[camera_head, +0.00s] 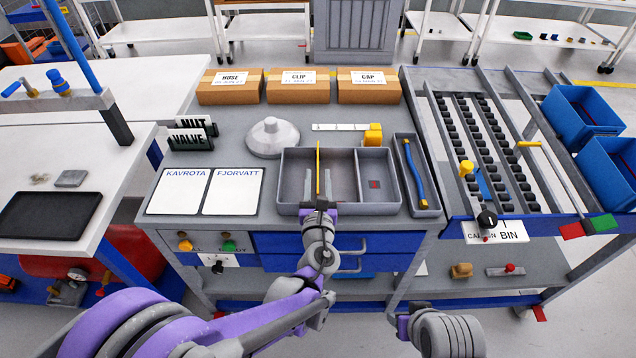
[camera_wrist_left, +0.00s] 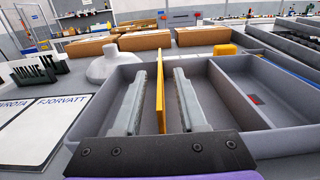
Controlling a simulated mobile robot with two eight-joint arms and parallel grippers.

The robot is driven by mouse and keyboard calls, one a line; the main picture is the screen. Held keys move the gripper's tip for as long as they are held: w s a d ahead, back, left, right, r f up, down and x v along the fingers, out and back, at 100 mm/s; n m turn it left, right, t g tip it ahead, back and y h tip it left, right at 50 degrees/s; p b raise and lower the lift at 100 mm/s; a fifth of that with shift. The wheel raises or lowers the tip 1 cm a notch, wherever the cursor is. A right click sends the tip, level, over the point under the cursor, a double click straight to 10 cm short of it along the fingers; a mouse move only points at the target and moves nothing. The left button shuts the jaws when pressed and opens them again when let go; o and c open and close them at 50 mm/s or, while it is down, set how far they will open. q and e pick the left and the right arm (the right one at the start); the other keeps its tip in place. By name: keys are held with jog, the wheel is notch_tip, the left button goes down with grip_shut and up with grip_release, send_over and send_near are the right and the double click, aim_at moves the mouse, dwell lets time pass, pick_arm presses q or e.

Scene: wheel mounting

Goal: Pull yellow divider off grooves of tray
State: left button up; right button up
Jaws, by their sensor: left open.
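The yellow divider (camera_head: 318,165) stands upright in the larger left compartment of the grey tray (camera_head: 342,210). In the left wrist view the divider (camera_wrist_left: 160,92) shows edge-on between the two grey fingers of my left gripper (camera_wrist_left: 160,78). Gaps show on both sides of it, so the fingers look apart from it. My left gripper is open and reaches over the front of the tray in the head view (camera_head: 318,184). The divider's lower edge and the grooves are hidden. Of my right arm, only a grey end part shows at the bottom of the head view; its fingers are unclear.
A narrow grey tray (camera_head: 427,210) holding a blue and yellow strip stands to the right. A grey domed part (camera_head: 272,138) and yellow block (camera_head: 373,135) stand behind the tray. White mats (camera_head: 231,191) lie left. Cardboard boxes (camera_head: 298,88) line the back.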

pick_arm(q)
grip_shut()
dwell(1.9)
